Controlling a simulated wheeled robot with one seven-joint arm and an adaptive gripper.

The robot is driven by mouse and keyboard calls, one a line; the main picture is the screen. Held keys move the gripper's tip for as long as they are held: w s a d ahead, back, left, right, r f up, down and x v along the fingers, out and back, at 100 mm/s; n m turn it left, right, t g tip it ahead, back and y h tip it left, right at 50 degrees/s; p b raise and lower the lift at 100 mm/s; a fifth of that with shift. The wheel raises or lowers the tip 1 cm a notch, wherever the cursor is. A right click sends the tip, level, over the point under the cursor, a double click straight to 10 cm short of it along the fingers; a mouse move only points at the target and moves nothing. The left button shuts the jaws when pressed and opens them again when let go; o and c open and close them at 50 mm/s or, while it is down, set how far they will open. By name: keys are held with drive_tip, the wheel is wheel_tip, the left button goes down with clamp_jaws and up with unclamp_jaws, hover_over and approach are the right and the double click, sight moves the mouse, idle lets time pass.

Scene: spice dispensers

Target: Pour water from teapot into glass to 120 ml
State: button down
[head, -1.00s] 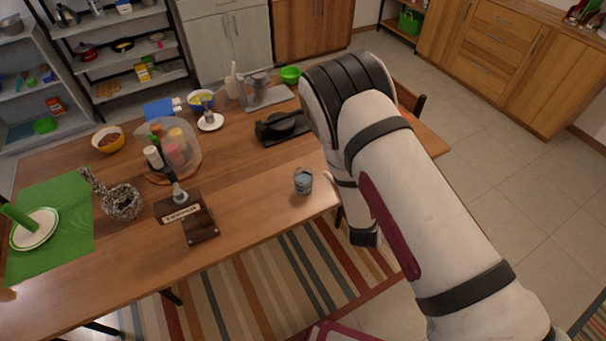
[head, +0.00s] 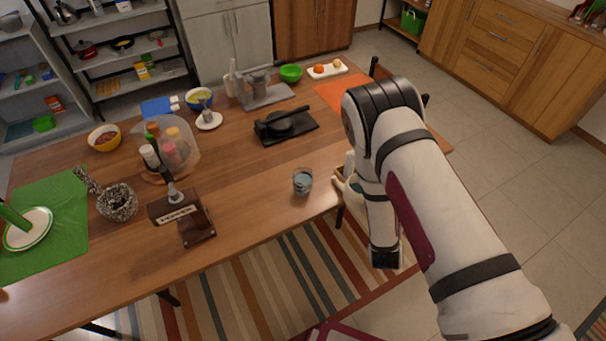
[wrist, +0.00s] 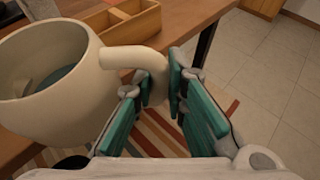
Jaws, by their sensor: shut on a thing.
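The cream teapot (wrist: 45,115) fills the left of the wrist view, its open top showing bluish water inside. My gripper (wrist: 160,88) is shut on the teapot's handle, with a green finger pad on either side. In the head view a small part of the pale teapot (head: 350,187) shows beside my wrist, at the table's right front edge. The glass (head: 303,183) stands upright on the table just left of the teapot, apart from it, and holds some bluish liquid. Its exact level cannot be read. My arm hides much of the teapot in the head view.
A divided wooden box (wrist: 125,22) shows behind the teapot. The table between grinder and glass is clear.

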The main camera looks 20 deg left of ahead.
drive_tip(key=shift+r+p, duration=0.95)
drive_tip(key=shift+r, duration=1.6)
drive_tip(key=shift+w, duration=0.1)
drive_tip(key=shift+w+r, duration=0.15)
drive_tip(key=shift+r, duration=0.05)
drive_tip(key=w+d+r+m+h, duration=0.1)
drive_tip(key=w+d+r, duration=0.2)
drive_tip(key=r, duration=0.6)
drive_tip(key=w+d+r+m+h+b, duration=0.1)
drive_tip(key=w+d+r+h, duration=0.1)
drive_tip(key=d+r, duration=0.5)
drive_tip(key=w+d+r+m+h+b, duration=0.1)
drive_tip(key=w+d+r, duration=0.3)
drive_tip(key=r, duration=0.9)
drive_tip(key=shift+d+m+h, duration=0.4)
drive_tip(key=shift+m, duration=0.2)
